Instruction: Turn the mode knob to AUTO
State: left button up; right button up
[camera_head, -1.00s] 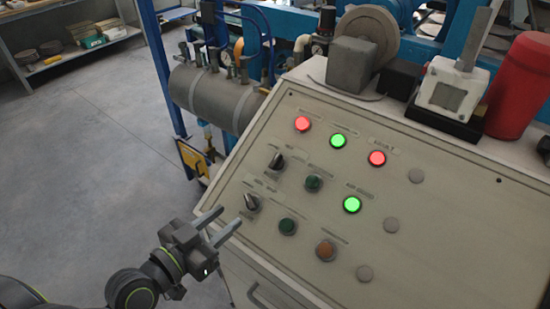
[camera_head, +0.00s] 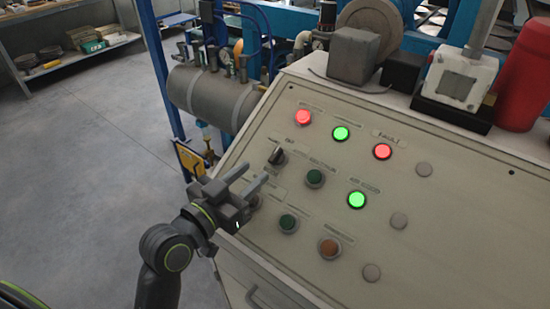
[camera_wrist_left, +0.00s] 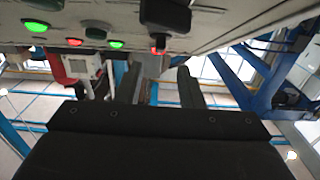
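The sloped cream control panel (camera_head: 455,225) carries two black selector knobs on its left side. The upper knob (camera_head: 277,157) is in plain sight in the head view; the lower one is mostly hidden behind my left gripper. The small labels are too blurred to tell which is the mode knob. My left gripper (camera_head: 256,172) is open and empty, its two fingers pointing up and right, just below and left of the upper knob. In the left wrist view a dark knob (camera_wrist_left: 165,15) shows above the spread fingers (camera_wrist_left: 160,86), apart from them. My right gripper is out of view.
Lit red (camera_head: 303,117) and green (camera_head: 341,133) lamps and dark green buttons (camera_head: 315,178) lie right of the knobs. A grey tank (camera_head: 212,95) stands behind the panel's left edge. Floor (camera_head: 80,180) to the left is open.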

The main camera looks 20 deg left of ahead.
aim_at(273, 156)
pick_arm(q)
jog(key=p+x, duration=0.1)
jog(key=x, duration=0.7)
jog(key=shift+w+d+p, duration=0.15)
jog(key=shift+w+p, duration=0.15)
jog(key=shift+w, duration=0.05)
jog(key=shift+c, duration=0.4)
jog(key=shift+f, duration=0.1)
grip_shut()
